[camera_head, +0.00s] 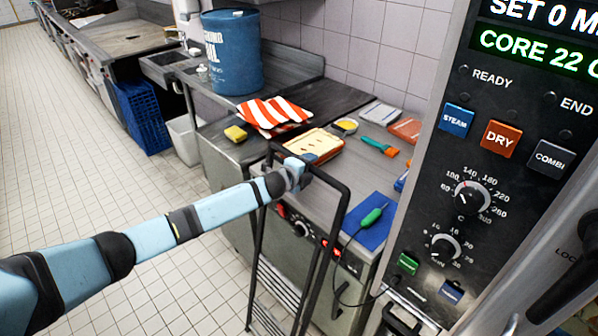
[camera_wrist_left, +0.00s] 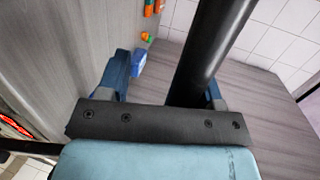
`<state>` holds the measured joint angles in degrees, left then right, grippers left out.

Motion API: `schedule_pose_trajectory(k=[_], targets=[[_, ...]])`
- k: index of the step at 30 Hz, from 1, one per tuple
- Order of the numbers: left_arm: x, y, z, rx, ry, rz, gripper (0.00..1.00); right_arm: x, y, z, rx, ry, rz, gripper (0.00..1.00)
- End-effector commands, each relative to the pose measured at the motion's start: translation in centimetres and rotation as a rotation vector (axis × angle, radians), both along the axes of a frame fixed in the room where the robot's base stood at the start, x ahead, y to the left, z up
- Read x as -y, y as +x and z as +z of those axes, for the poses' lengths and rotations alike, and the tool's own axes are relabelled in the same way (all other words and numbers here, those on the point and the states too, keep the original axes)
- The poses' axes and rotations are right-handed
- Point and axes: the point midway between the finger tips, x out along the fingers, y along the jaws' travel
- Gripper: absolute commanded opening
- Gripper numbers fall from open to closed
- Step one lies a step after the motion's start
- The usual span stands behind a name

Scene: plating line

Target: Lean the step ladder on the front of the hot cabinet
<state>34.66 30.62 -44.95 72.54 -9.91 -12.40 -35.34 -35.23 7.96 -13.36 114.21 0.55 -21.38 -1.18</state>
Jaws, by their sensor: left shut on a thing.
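The step ladder (camera_head: 335,219) is a black tube frame with a hoop at the top and wire-like treads low down. My left gripper (camera_head: 297,174) is shut on the ladder's top hoop. In the left wrist view, the black tube (camera_wrist_left: 214,40) passes between the fingers (camera_wrist_left: 165,88), nearer the right one. The ladder's feet are out of frame, and I cannot tell whether it touches the cabinet. My right gripper is not in view.
A combi oven panel (camera_head: 500,180) stands close on the right. The tiled floor (camera_head: 150,220) at left is clear.

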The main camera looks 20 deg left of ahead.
Motion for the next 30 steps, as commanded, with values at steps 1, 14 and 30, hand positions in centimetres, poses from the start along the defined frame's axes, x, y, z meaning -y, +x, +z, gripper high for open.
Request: schedule_pose_trajectory(k=[1,14,30], targets=[[-0.2,-0.7,-0.3,-0.005,0.002,-0.001,0.55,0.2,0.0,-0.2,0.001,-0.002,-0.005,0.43],[-2.4,-9.1,1.9,-0.003,0.002,-0.002,0.55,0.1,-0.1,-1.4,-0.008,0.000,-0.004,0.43],[-3.4,-12.9,4.2,0.002,0.000,0.000,0.55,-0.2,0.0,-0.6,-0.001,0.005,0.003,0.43]])
